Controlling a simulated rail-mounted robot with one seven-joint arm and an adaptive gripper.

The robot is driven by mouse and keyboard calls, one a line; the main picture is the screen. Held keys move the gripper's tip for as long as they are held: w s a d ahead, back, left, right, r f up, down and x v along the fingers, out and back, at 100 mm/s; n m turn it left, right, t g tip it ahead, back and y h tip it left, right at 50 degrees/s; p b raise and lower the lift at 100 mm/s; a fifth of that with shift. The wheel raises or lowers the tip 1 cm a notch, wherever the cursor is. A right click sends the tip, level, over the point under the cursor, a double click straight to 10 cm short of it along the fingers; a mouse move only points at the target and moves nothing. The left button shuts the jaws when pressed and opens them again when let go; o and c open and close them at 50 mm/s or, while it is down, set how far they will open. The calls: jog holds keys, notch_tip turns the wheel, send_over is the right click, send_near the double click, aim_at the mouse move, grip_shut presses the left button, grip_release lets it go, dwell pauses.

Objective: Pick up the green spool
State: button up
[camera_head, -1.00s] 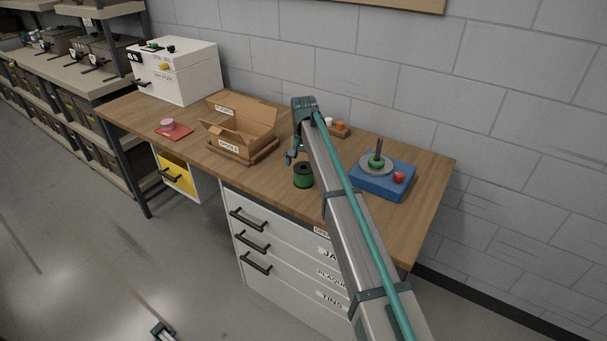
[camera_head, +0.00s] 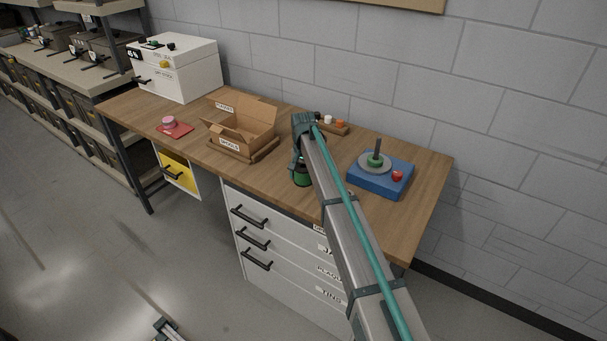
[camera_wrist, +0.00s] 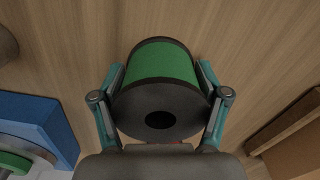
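The green spool (camera_head: 302,180) stands near the front edge of the wooden bench (camera_head: 340,217), partly hidden by my arm and gripper. In the wrist view the green spool (camera_wrist: 162,66) has dark flanges and a dark centre hole, with one flange facing the camera. My gripper (camera_wrist: 160,68) is lowered around it, a finger on each side. The fingers look open and very close to the flanges; whether they touch cannot be told. In the head view my gripper (camera_head: 299,160) is at the spool's height.
A blue base (camera_head: 383,184) with a grey disc, upright post and red knob stands to the right. An open cardboard box (camera_head: 228,142) is to the left. A small wooden rack (camera_head: 339,130) holds small items behind. A red pad (camera_head: 178,132) and white machine (camera_head: 176,72) lie farther left.

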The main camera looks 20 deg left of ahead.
jog(key=c, duration=0.5)
jog(key=shift+c, duration=0.2)
jog(key=shift+r, duration=0.1)
